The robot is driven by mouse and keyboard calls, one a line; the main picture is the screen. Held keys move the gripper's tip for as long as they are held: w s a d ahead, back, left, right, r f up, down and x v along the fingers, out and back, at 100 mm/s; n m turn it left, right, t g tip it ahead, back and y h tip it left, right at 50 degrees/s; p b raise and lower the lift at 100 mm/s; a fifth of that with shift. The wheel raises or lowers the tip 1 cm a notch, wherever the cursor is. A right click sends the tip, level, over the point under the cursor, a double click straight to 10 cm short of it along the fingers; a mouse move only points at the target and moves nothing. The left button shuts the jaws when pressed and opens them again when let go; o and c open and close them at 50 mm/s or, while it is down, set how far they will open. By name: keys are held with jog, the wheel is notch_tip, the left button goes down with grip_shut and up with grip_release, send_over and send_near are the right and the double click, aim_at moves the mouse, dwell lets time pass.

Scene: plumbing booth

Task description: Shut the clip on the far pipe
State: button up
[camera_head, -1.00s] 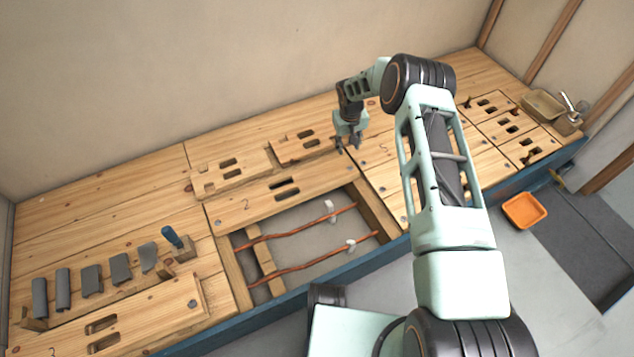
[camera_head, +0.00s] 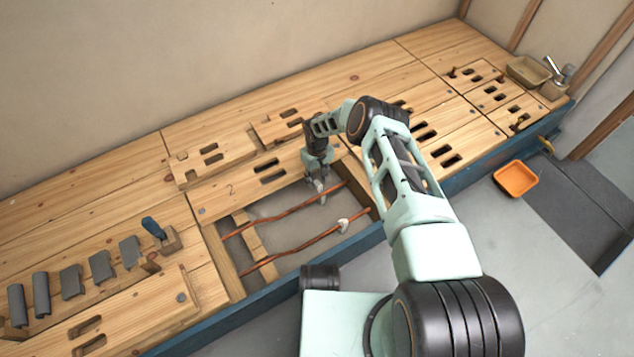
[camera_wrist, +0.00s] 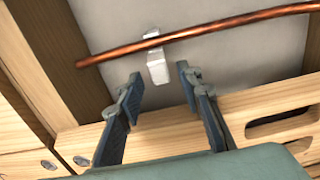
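The far copper pipe (camera_head: 285,213) crosses the opening in the wooden deck; it also shows in the wrist view (camera_wrist: 230,25). Its white clip (camera_wrist: 157,66) sits at the pipe, which passes across its upper part. In the head view the clip (camera_head: 322,200) is just below my gripper (camera_head: 319,184) and partly hidden. In the wrist view my gripper (camera_wrist: 160,78) is open and empty, its two fingertips apart, just short of the clip's lower end and to either side of it. I cannot tell whether the clip is open or shut.
A near copper pipe (camera_head: 300,249) with a white clip (camera_head: 343,226) runs parallel, closer to the front edge. Wooden frame edges (camera_head: 355,189) border the opening. Grey sleeve pieces (camera_head: 71,282) and a blue-handled tool (camera_head: 153,228) stand at left. An orange tray (camera_head: 516,178) lies on the floor.

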jog(key=shift+f, duration=0.45)
jog(key=shift+c, duration=0.2)
grip_shut()
